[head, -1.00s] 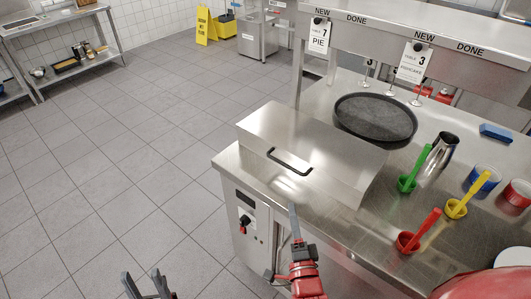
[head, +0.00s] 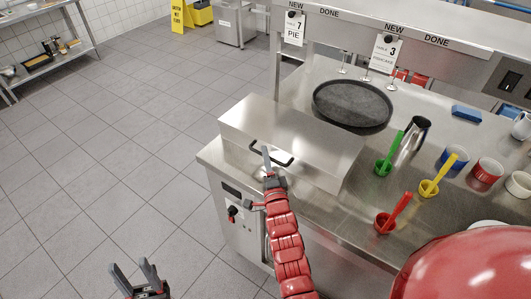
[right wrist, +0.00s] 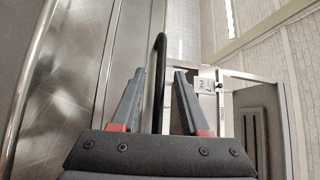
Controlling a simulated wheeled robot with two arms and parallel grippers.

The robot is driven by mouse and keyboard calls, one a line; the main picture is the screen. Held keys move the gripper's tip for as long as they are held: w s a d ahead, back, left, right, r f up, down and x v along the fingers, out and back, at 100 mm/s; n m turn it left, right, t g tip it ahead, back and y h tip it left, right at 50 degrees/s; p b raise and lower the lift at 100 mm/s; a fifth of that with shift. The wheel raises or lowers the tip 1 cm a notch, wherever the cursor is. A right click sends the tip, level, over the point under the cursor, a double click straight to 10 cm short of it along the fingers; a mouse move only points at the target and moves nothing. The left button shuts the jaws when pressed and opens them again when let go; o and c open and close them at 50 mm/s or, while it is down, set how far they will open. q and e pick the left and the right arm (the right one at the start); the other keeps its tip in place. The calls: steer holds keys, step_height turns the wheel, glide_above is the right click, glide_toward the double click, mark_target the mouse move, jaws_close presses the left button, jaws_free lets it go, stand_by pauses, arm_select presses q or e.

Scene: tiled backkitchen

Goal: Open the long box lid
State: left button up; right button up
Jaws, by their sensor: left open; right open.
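The long steel box (head: 300,130) with its closed lid sits on the counter's left part in the head view. Its black lid handle (head: 284,158) is on the front side. In the right wrist view the black handle (right wrist: 157,75) stands between the two open fingers of the right gripper (right wrist: 160,95); contact cannot be told. My left gripper (head: 136,278) is open and empty, low over the floor at the bottom left of the head view.
A round dark pan (head: 352,104) lies behind the box. An order rail (head: 400,35) runs above the counter. The floor at left is clear.

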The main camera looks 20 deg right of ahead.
steer(key=shift+w, duration=0.45)
jaws_close()
stand_by(1.2)
